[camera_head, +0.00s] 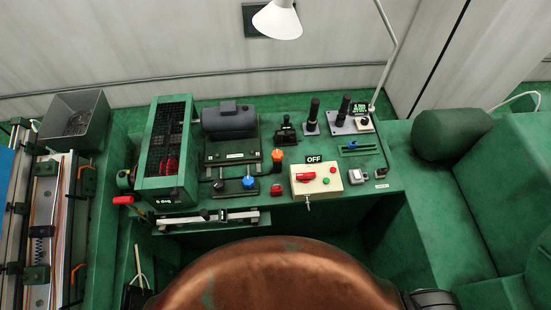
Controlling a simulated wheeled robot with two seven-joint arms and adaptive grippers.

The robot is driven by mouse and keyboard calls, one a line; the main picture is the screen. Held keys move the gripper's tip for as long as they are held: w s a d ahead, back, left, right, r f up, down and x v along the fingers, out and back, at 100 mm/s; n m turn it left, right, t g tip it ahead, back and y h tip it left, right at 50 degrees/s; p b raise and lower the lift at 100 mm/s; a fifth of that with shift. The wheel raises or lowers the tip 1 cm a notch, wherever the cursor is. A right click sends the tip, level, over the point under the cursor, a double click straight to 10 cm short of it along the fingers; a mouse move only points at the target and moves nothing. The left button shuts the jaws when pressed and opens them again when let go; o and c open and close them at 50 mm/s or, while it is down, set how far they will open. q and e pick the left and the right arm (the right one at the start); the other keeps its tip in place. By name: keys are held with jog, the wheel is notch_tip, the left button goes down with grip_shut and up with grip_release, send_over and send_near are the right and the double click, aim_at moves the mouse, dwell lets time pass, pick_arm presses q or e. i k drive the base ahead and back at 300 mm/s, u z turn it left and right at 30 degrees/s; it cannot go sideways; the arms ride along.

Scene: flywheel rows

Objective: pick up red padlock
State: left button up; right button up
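A small red block-like object (277,190), which looks like the red padlock, lies on the green bench top just left of the cream switch box (329,184). It is small in the head view, so its shackle cannot be made out. The box carries a red rotary handle, small red and green buttons and an "OFF" sign (314,159). Neither of my grippers shows. A dark rounded part at the bottom edge, right of centre, cannot be clearly identified.
An orange-topped knob (277,156) and a blue knob (249,182) stand near the red object. A slotted metal bar (231,215) runs along the bench front. A large copper-coloured rounded surface (275,278) fills the bottom centre. A lamp (278,20) hangs above.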

aim_at(274, 191)
jog(key=u, duration=1.3)
jog(key=k, duration=0.7)
jog(key=z, duration=0.2)
